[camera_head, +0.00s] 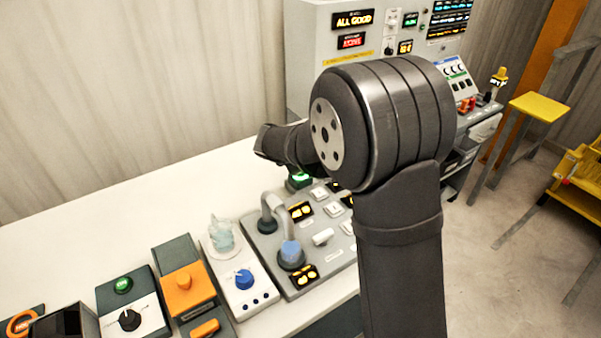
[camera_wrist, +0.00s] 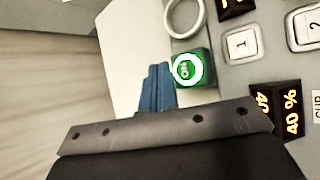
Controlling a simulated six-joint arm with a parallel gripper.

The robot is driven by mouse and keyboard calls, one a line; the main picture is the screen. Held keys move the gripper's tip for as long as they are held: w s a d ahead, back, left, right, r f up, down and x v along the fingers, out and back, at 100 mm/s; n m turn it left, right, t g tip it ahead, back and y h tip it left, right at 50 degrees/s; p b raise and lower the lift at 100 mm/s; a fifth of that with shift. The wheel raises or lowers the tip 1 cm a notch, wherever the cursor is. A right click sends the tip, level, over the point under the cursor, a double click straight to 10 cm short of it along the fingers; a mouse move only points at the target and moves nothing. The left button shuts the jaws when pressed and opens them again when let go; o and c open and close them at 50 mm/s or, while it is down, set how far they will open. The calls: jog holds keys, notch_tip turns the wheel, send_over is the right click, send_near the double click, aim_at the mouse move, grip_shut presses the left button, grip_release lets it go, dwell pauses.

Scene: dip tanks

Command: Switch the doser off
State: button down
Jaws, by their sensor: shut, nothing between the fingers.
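The grey panel (camera_head: 322,262), which looks like the doser, lies on the white bench with a hooked spout, pale keys and amber displays. In the wrist view the same green button (camera_wrist: 187,69) carries a white ring and the word ON, turned sideways. My gripper (camera_wrist: 155,72) is shut and empty, its blue fingertips just left of the button. I cannot tell whether they touch it. In the head view the arm covers part of the panel's right side, and the fingers cannot be made out.
Left of the panel stand a white unit with a blue knob (camera_head: 244,279), an orange-topped unit (camera_head: 187,288) and a unit with a black knob (camera_head: 129,319). A grey cabinet (camera_head: 305,60) with lit displays stands behind. The bench at left (camera_head: 120,220) is clear.

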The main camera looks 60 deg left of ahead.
jog(key=shift+f, duration=1.3)
jog(key=shift+f, duration=0.1)
dwell(1.0)
jog(key=shift+f, duration=0.3)
jog(key=shift+f, duration=0.4)
dwell(0.6)
jog(key=shift+r, duration=0.85)
jog(key=shift+r, duration=2.5)
